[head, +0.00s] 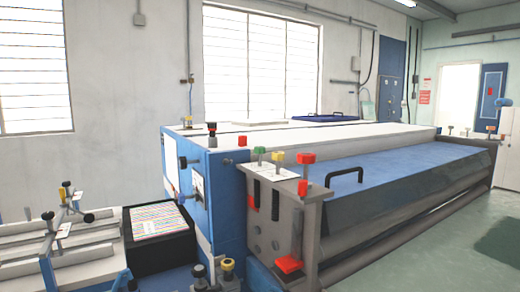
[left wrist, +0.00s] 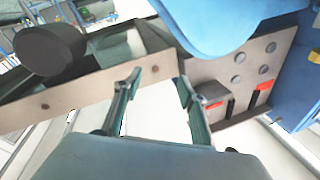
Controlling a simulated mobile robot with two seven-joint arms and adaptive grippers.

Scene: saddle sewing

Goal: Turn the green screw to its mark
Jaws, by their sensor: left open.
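The green screw (head: 259,152) stands on the white-labelled top of the grey end bracket (head: 287,228) of the long blue machine in the head view. A yellow screw (head: 277,158) and a red one (head: 305,159) stand to its right. The mark is too small to make out. My left gripper (left wrist: 157,84) shows only in the left wrist view, open, with nothing visible between its fingers. I cannot make out the green screw there. My right gripper is in neither view.
The blue machine (head: 410,170) runs back to the right, with a black handle (head: 344,178) near its front. A black box with striped sheets (head: 158,220) is at the left. In the left wrist view, a black cylinder (left wrist: 50,50) and a grey beam (left wrist: 80,92) lie beyond the fingers.

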